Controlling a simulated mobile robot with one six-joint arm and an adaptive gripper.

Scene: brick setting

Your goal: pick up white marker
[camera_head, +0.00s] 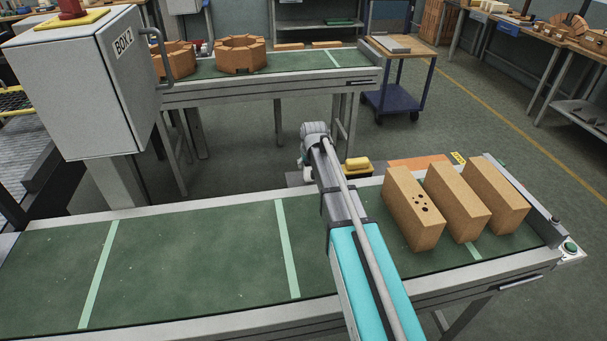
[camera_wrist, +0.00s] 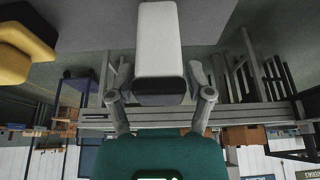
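The white marker (camera_wrist: 160,40) shows in the wrist view as a thick white body with a dark end, at top centre against a grey surface. My gripper (camera_wrist: 158,80) is open, with one finger on each side of the marker's dark end. A gap seems to show on both sides; I cannot tell whether the marker lies fully between the fingers or just beyond them. In the head view my arm reaches over the near conveyor to its far side and hides most of the gripper and the marker.
A yellow and black object (camera_wrist: 22,45) lies beside the marker; a yellow object (camera_head: 357,163) also shows right of my wrist. Several tan bricks (camera_head: 415,208) stand on the near conveyor (camera_head: 190,255), right of my arm. A grey box (camera_head: 85,85) stands at left.

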